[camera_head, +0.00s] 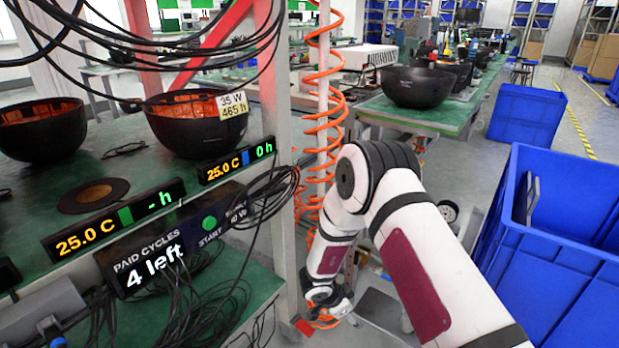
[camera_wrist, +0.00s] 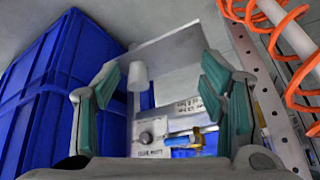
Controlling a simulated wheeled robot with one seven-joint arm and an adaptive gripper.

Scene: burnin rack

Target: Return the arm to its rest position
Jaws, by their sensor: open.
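My arm bends down from the right in the head view, with its elbow high and its forearm pointing down beside the rack post. My gripper (camera_head: 327,306) hangs low near the front corner of the green rack shelf, over the floor. In the wrist view my gripper (camera_wrist: 160,92) shows its two teal-padded fingers spread apart, with nothing held between them. Beyond the fingers are a grey panel (camera_wrist: 165,55) and a small device with a round knob (camera_wrist: 147,138) and a brass fitting (camera_wrist: 197,136). I cannot tell whether they are near the fingers.
An orange coiled hose (camera_head: 322,95) hangs along the rack post (camera_head: 283,170), close to my forearm. Black bowls (camera_head: 196,128), displays (camera_head: 115,220) and loose cables (camera_head: 190,300) occupy the rack. A blue bin (camera_head: 560,265) stands at the right. Open floor (camera_head: 470,165) lies behind my arm.

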